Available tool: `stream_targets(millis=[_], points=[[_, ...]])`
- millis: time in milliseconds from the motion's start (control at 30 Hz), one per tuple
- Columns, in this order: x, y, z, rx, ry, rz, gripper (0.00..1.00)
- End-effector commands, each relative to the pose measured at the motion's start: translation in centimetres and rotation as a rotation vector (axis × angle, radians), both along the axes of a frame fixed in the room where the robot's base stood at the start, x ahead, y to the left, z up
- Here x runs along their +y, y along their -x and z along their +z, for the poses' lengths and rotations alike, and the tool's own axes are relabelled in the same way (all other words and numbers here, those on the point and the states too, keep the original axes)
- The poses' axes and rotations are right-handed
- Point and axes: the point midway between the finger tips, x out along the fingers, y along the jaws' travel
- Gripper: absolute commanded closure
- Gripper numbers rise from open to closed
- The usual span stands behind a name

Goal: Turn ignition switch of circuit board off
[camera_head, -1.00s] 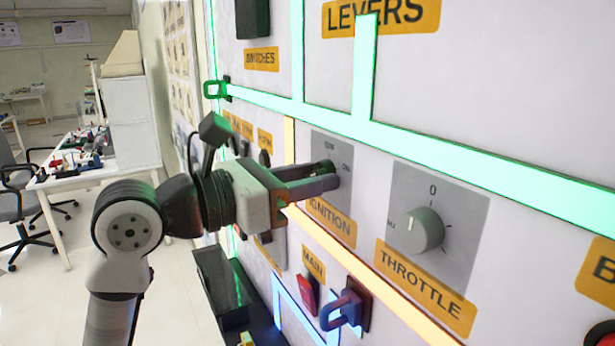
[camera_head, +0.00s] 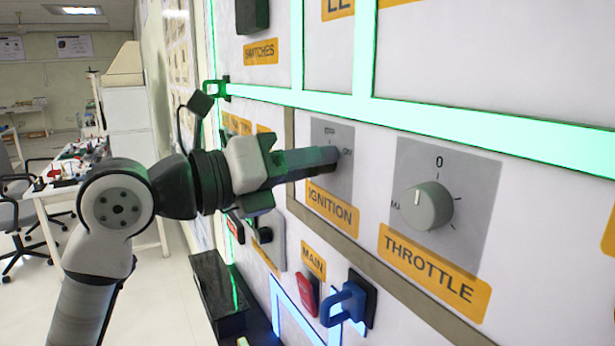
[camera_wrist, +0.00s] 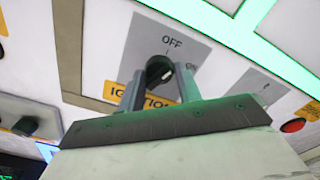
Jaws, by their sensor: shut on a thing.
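The ignition switch is a dark round knob on a grey plate (camera_head: 332,133) above the orange IGNITION label (camera_head: 331,207). My gripper (camera_head: 333,160) reaches it from the left and covers most of the knob in the head view. In the wrist view the ignition knob (camera_wrist: 159,71) sits between the two fingers of my gripper (camera_wrist: 159,84), with a pale pointer mark on it. The OFF text shows above the knob and ON to its right. The fingers are shut on the knob. The exact pointer direction is hard to tell.
A throttle knob (camera_head: 427,206) sits to the right. Below are a red main switch (camera_head: 306,294) and a blue handle (camera_head: 345,304) that stick out. A green glowing strip (camera_head: 480,150) runs above. A black box (camera_head: 218,290) stands below left.

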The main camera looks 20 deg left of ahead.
Motion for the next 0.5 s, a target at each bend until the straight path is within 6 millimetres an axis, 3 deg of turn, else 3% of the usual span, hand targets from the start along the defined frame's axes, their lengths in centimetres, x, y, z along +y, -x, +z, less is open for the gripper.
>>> stream_targets(millis=[500], points=[[0.11, 0.01, 0.09, 0.216, 0.283, 0.003, 0.89]])
